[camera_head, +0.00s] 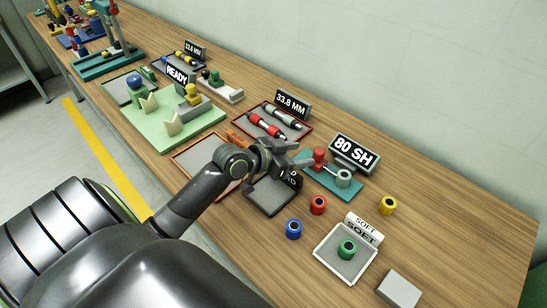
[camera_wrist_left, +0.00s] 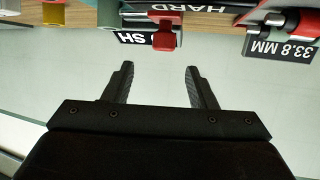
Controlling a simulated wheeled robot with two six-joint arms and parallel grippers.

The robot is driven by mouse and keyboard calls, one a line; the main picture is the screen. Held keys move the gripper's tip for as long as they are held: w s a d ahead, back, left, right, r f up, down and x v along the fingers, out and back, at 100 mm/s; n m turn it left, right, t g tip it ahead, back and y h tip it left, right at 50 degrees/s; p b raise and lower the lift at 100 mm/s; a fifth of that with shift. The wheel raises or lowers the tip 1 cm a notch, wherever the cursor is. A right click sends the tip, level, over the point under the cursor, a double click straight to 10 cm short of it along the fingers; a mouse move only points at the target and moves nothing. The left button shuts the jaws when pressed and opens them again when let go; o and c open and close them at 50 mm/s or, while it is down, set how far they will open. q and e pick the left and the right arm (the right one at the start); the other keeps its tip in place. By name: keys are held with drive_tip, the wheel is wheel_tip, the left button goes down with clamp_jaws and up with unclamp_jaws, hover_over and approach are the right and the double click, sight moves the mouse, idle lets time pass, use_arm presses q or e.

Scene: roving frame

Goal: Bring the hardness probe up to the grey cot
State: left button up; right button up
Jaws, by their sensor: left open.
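The hardness probe, a red block (camera_head: 319,157) with a pale rod, sits on a teal stand (camera_head: 322,186). The grey cot (camera_head: 343,178), a short hollow cylinder, stands on the same teal stand, to the probe's right and apart from its red block. My left gripper (camera_head: 303,154) is open and empty, just left of the red block. In the left wrist view, the red block (camera_wrist_left: 166,36) shows beyond the open left fingers (camera_wrist_left: 160,78), apart from them. The grey cot cannot be made out in that view. My right gripper is not in view.
A sign reading 80 SH (camera_head: 353,149) stands behind the stand. Loose red (camera_head: 318,205), blue (camera_head: 293,229) and yellow (camera_head: 387,205) cots stand nearby. A SOFT tray (camera_head: 325,255) holds a green cot. A dark-rimmed tray (camera_head: 268,198) lies below my left wrist.

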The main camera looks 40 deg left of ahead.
use_arm(q)
drive_tip(key=v, duration=0.8)
drive_tip(key=shift+s, duration=0.1)
idle(0.9)
